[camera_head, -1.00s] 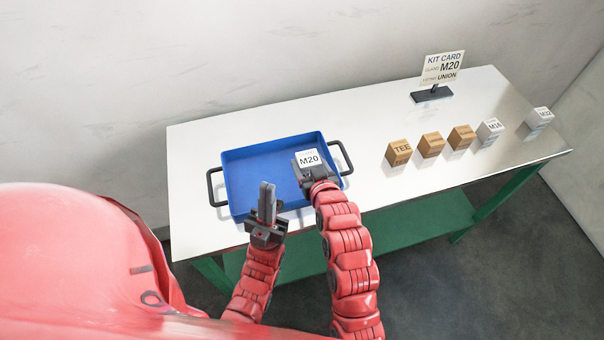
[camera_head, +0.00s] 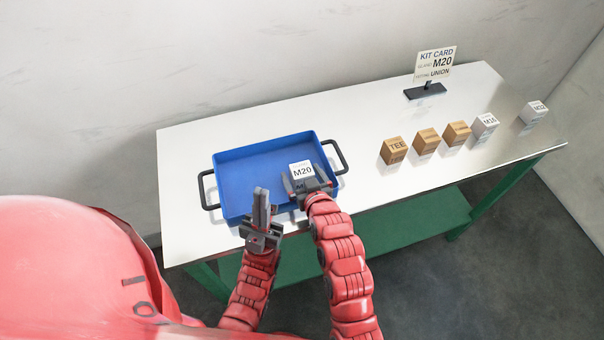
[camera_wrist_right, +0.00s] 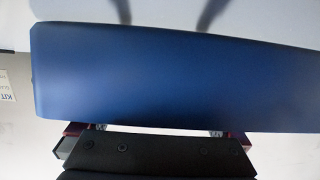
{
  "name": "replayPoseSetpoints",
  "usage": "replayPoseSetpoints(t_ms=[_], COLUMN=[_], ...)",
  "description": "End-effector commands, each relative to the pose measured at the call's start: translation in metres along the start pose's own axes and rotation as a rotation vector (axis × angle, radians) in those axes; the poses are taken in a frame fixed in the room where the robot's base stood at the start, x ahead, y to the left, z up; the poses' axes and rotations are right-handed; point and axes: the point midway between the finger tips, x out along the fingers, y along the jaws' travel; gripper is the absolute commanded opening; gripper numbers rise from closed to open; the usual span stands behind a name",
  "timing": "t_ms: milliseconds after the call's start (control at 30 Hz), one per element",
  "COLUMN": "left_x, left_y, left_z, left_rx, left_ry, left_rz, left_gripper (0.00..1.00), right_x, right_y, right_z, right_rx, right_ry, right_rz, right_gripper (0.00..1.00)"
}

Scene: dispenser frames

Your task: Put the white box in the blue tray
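The white box (camera_head: 302,170), lettered M20 on top, is inside the right part of the blue tray (camera_head: 238,158), upright. My right gripper (camera_head: 306,184) is at the box from the near side, its dark fingers spread on either side of it. The fingers look open; whether the box rests on the tray floor is hard to tell. In the right wrist view the blue tray (camera_wrist_right: 170,75) fills the middle and the box is not visible. My left gripper (camera_head: 262,205) points up near the tray's front edge, empty; its finger gap is unclear.
Brown boxes (camera_head: 426,141) and white boxes (camera_head: 485,125) stand in a row on the right of the table (camera_head: 370,110). A kit card (camera_head: 436,64) reading M20 and UNION stands behind them. The tray has black side handles (camera_head: 208,190). The table between tray and boxes is clear.

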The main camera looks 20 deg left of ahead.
Motion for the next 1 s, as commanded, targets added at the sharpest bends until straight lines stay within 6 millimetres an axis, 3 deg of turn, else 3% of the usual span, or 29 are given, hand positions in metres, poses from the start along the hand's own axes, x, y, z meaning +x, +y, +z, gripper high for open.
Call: replayPoseSetpoints(t_ms=[333, 733, 1000], left_x=[0.005, 0.025, 0.03], left_y=[0.0, -0.001, -0.002], left_z=[-0.001, -0.004, -0.005], left_rx=[0.0, 0.0, 0.0], left_ry=[0.0, 0.0, 0.0], left_rz=[0.0, 0.0, 0.0], left_gripper=[0.0, 0.0, 0.0], right_x=[-0.009, -0.091, -0.119], right_y=[0.0, -0.001, 0.0], right_z=[-0.003, -0.004, -0.003], right_rx=[0.0, 0.0, 0.0], right_ry=[-0.002, -0.003, -0.001], right_rz=[-0.001, -0.001, -0.001], right_gripper=[0.99, 0.99, 0.99])
